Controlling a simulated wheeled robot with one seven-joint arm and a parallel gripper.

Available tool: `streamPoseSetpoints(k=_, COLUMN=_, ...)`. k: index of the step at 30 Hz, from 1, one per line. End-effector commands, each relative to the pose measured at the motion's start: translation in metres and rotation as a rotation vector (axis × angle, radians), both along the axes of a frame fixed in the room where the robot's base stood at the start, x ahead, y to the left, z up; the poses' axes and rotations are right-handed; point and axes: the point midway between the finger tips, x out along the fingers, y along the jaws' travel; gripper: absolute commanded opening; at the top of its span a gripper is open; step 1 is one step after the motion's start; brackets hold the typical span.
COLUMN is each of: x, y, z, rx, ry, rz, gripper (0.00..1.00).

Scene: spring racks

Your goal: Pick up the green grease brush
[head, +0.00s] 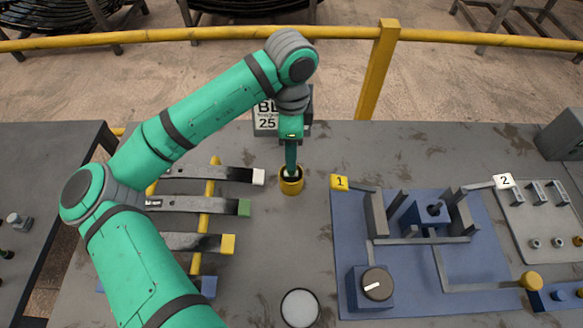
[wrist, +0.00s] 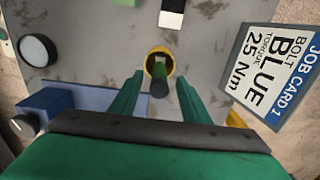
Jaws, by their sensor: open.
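The green grease brush (wrist: 158,84) stands in a yellow cup (wrist: 149,66), its dark handle pointing up toward the wrist camera. My gripper (wrist: 161,80) is open, with one green finger on each side of the handle in the wrist view. Gaps show on both sides, and I cannot tell how far down the fingers reach along the handle. In the head view my gripper (head: 291,160) points down right over the yellow cup (head: 291,187), and it largely hides the brush there.
Leaf springs with white, green, yellow and blue ends lie on a yellow-barred rack (head: 209,190) left of the cup. A job card (head: 268,116) stands behind my gripper. A blue fixture board (head: 400,270) is at right, and a round white-topped item (head: 300,308) is in front.

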Motion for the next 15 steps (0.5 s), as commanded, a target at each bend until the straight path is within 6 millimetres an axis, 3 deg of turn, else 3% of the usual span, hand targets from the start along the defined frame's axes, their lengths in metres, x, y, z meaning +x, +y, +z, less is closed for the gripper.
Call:
streamPoseSetpoints(k=6, x=-0.001, y=0.0, z=-0.03, rx=0.001, ry=0.002, rz=0.0, gripper=0.42)
streamPoseSetpoints(k=15, x=-0.001, y=-0.001, z=-0.038, rx=0.0, ry=0.0, rz=-0.002, gripper=0.42)
